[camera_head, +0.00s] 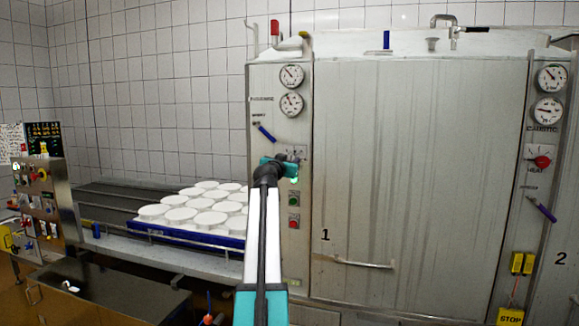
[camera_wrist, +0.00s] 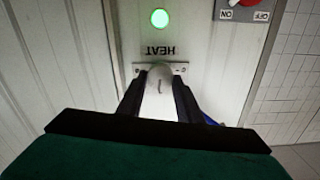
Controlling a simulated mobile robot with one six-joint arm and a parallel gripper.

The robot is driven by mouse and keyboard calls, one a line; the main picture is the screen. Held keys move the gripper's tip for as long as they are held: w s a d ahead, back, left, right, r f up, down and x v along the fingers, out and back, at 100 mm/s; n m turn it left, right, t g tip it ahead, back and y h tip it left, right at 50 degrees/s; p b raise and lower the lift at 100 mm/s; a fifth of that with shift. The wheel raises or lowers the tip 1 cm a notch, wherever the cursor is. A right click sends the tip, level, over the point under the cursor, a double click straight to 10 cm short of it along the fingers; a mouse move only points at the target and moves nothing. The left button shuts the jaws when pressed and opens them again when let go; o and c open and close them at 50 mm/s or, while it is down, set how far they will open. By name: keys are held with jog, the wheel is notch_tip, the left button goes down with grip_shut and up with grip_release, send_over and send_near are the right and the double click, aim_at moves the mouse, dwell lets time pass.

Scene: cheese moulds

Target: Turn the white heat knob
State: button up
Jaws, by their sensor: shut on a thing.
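The white heat knob (camera_wrist: 158,80) sits on a small plate beside the upside-down HEAT label in the wrist view. My gripper (camera_wrist: 157,98) has one dark finger on each side of the knob and is shut on it. The knob carries a small dark mark. In the head view my gripper (camera_head: 287,161) reaches the steel panel left of door 1, at the small plate (camera_head: 297,152) below the blue lever. There my gripper hides the knob.
A lit green lamp (camera_wrist: 159,18) is close to the HEAT label. Gauges (camera_head: 292,76) and a blue lever (camera_head: 265,132) are above my gripper. Green and red buttons (camera_head: 294,222) are below. A red knob (camera_head: 541,162) is on the right panel. White moulds (camera_head: 210,218) stand at left.

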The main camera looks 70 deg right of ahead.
jog(key=o, duration=1)
jog(key=a+b, duration=0.1)
jog(key=a, duration=0.3)
jog(key=a+b, duration=0.1)
jog(key=a, duration=0.4)
jog(key=s+a+b, duration=0.1)
jog(key=a, duration=0.3)
jog(key=shift+a+b, duration=0.4)
